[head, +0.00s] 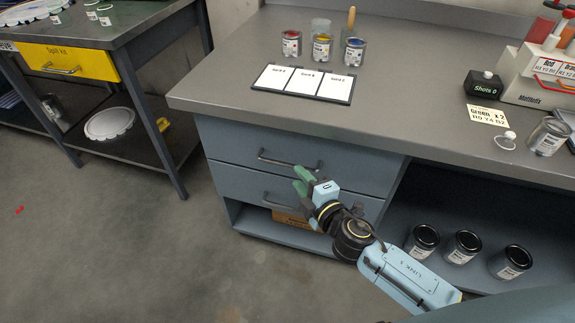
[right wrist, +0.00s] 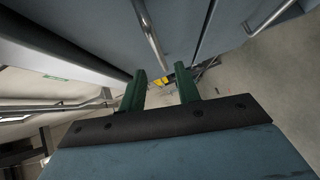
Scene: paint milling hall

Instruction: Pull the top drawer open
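The top drawer (head: 230,145) is a blue-grey front under the worktop, with a metal bar handle (head: 288,163); it looks shut. In the right wrist view the gripper (right wrist: 160,88) is open too, and a bar handle (right wrist: 149,35) runs down towards the gap between the fingertips. I cannot tell whether a finger touches it. My left gripper is not in view.
A second drawer (head: 228,183) sits below, its handle partly behind my gripper. The worktop (head: 400,110) overhangs above, with paint cans and white cards. Several dark-lidded cans (head: 463,246) stand on the lower shelf at right. Open floor (head: 120,250) lies at left.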

